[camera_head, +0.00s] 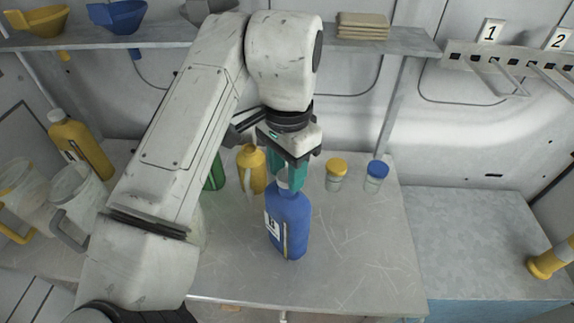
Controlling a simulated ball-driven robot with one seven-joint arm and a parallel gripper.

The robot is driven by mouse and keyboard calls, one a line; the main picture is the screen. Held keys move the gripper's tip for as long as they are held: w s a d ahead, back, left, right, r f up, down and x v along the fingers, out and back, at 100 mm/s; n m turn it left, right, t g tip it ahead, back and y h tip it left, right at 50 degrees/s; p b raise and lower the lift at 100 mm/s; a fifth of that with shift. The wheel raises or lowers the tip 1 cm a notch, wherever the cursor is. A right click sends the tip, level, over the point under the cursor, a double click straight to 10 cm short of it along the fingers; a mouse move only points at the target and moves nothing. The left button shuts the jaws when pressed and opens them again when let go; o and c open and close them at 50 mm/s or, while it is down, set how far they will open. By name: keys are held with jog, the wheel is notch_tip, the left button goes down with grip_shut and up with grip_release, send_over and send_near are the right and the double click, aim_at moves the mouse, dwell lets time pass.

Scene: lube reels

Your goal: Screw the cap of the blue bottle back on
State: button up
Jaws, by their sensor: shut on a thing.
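The blue bottle (289,222) stands upright near the middle of the grey worktop, with a white label on its left side. My gripper (291,178) is right above it, with its teal fingers around the bottle's top. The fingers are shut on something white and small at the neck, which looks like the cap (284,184). The fingers hide most of it, so I cannot tell whether it sits on the thread or how far it is turned.
A yellow oil can (251,170) and a green bottle (214,173) stand behind left of the blue bottle. Two small jars, yellow-lidded (336,174) and blue-lidded (376,176), stand behind right. A yellow bottle (80,145) and clear jugs (78,194) are at left. The worktop's front right is clear.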

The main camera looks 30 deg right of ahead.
jog(key=shift+f, duration=0.55)
dwell(0.8)
jog(key=shift+b, duration=0.3)
jog(key=m+b, duration=0.1)
jog(key=m, duration=0.4)
jog(key=shift+f+m, duration=0.1)
jog(key=shift+m, duration=0.9)
jog(key=m+b, duration=0.1)
jog(key=m, duration=0.2)
jog(key=shift+m, duration=0.3)
